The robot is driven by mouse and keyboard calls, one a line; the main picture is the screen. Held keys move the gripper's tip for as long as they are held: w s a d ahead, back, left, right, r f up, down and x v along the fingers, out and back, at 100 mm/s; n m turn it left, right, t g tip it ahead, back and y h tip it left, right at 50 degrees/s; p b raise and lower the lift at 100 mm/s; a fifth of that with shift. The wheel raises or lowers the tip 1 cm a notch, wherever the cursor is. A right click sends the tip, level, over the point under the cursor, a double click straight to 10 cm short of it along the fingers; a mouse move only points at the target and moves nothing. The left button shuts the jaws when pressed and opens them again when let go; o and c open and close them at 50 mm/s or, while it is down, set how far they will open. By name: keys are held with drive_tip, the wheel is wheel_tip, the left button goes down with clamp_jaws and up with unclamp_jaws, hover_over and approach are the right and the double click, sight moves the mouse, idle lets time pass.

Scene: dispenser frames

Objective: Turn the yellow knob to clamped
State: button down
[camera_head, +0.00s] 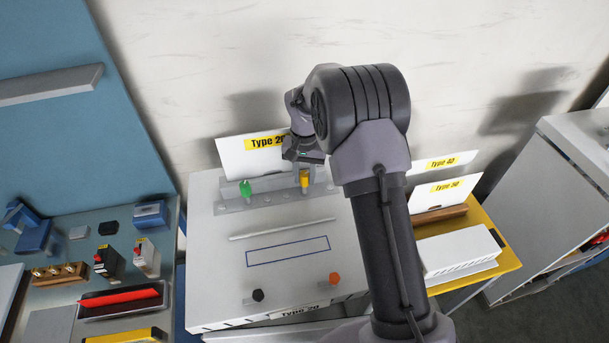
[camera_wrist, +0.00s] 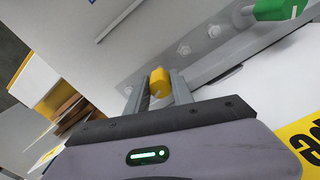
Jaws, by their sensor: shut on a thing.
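The yellow knob (camera_head: 304,178) sits on the grey bracket strip at the back of the white dispenser top. It also shows in the wrist view (camera_wrist: 159,83), between the two fingers of my gripper (camera_wrist: 158,92). My gripper is shut on the knob. In the head view my gripper (camera_head: 304,158) comes down over the knob from behind, and its fingers are mostly hidden there. Whether the knob's mark points to clamped cannot be read.
A green knob (camera_head: 246,187) stands left on the same strip (camera_head: 270,199). A "Type 20" card (camera_head: 250,154) stands behind. A thin rod (camera_head: 282,229), a black knob (camera_head: 258,295) and an orange knob (camera_head: 334,278) lie towards the front. A tool table (camera_head: 50,315) is at left.

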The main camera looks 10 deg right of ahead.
drive_tip(key=shift+n, duration=0.3)
drive_tip(key=n, duration=0.4)
drive_tip(key=shift+b, duration=0.35)
drive_tip(key=n, duration=0.4)
drive_tip(key=shift+d+n, duration=0.1)
drive_tip(key=shift+n, duration=0.2)
drive_tip(key=c, duration=1.1)
unclamp_jaws()
drive_tip(key=shift+r, duration=0.1)
